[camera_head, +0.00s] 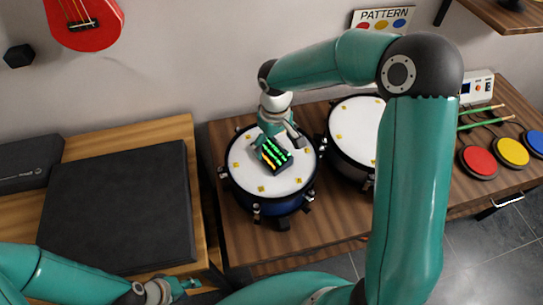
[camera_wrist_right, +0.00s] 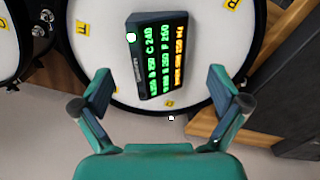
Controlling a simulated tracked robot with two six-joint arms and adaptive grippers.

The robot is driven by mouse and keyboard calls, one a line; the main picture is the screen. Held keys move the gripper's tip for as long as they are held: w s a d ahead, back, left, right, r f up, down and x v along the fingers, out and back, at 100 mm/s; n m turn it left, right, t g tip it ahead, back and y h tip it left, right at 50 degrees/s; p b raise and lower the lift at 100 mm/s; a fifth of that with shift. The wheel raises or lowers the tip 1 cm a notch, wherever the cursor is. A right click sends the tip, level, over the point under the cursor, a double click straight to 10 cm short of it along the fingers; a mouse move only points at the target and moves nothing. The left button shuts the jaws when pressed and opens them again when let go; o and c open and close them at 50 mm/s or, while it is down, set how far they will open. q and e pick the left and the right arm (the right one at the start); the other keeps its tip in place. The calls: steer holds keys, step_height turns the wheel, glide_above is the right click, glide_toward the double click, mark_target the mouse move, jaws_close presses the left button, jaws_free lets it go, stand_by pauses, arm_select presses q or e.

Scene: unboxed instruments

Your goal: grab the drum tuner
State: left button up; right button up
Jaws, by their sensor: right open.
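The drum tuner (camera_head: 274,155) is a small dark box with a bright green and orange readout. It lies on the white head of the blue drum (camera_head: 268,201). In the right wrist view the tuner (camera_wrist_right: 157,60) sits ahead of my open right gripper (camera_wrist_right: 160,85), between the lines of its two fingers, with nothing held. In the head view my right gripper (camera_head: 280,143) is just over the tuner and hides part of it. My left gripper (camera_head: 180,287) is low at the bottom left, far from the tuner; its fingers are too small to judge.
A second drum (camera_head: 354,132) stands close to the right of the blue one. Red (camera_head: 478,162), yellow (camera_head: 511,152) and blue pads and green sticks lie further right. A large black case (camera_head: 120,210) covers the left table. Yellow lettered tags ring the drumhead.

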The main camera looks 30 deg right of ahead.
mark_target(274, 154)
step_height(274, 154, down, 5)
steer(key=b, duration=0.2)
steer(key=shift+w+r+b, duration=0.1)
steer(key=shift+w+b, duration=0.05)
steer(key=shift+b, duration=0.15)
steer(key=shift+r, duration=0.1)
steer(key=c, duration=1.3)
